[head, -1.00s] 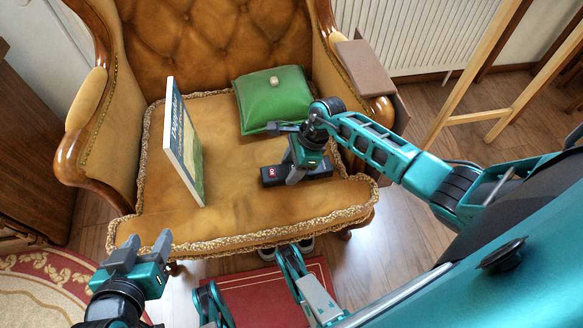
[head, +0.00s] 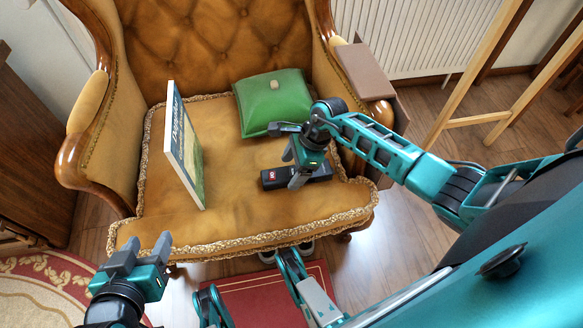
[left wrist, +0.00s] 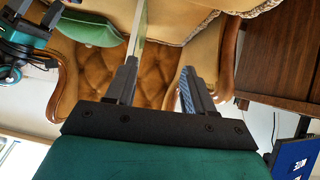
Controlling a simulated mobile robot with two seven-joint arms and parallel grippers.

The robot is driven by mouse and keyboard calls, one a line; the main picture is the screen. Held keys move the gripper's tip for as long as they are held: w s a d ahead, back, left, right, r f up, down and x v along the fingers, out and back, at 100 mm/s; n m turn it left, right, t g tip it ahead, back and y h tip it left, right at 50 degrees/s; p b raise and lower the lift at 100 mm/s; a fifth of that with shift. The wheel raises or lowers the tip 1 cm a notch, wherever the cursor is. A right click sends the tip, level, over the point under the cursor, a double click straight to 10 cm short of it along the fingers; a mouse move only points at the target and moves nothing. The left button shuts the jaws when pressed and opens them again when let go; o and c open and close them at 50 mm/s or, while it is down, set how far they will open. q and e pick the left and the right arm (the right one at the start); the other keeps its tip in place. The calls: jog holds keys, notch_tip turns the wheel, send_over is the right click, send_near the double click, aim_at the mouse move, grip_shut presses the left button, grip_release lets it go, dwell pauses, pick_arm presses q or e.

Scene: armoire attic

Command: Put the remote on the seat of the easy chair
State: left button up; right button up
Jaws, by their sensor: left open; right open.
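The remote (head: 273,180), black with a small red label, lies on the seat of the easy chair (head: 245,215), right of the middle. My right gripper (head: 296,170) is open just above the remote, its fingers covering part of it; whether they touch it is hard to tell. My left gripper (head: 146,250) is open and empty in front of the chair's left front corner. In the left wrist view, its open fingers (left wrist: 160,82) have nothing between them, and the chair's tufted back (left wrist: 95,68) shows beyond.
A book (head: 184,147) stands upright on the seat's left side. A green cushion (head: 265,105) lies at the back right of the seat. A wooden frame (head: 485,75) stands to the right.

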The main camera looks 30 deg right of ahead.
jog(key=p+v, duration=0.3)
jog(key=v, duration=0.8)
jog(key=s+a+r+m+t+y, duration=0.1)
jog(key=a+r+m+y, duration=0.15)
jog(key=a, duration=0.35)
jog(key=a+r+m+t+y, duration=0.1)
jog(key=a+r+m+y, duration=0.1)
jog(key=a+y, duration=0.3)
jog(key=a+r+m+t, duration=0.3)
jog(key=r+m+t, duration=0.7)
jog(key=m, duration=0.9)
pick_arm(q)
jog(key=shift+s+a+r+y, duration=0.25)
jog(key=shift+a+r, duration=0.3)
jog(key=shift+r, duration=0.3)
pick_arm(e)
jog(key=s+d+f+m+g+h, duration=0.1)
jog(key=s+f+m+h, duration=0.3)
jog(key=m, duration=0.8)
jog(key=s+d+f+m+g+h, duration=0.1)
jog(key=s+d+f+m+h, duration=0.2)
jog(key=f+m, duration=0.4)
jog(key=s+m+h, duration=0.1)
jog(key=m, duration=0.4)
jog(key=shift+s+m+h, duration=0.3)
jog(key=shift+m+h, duration=0.05)
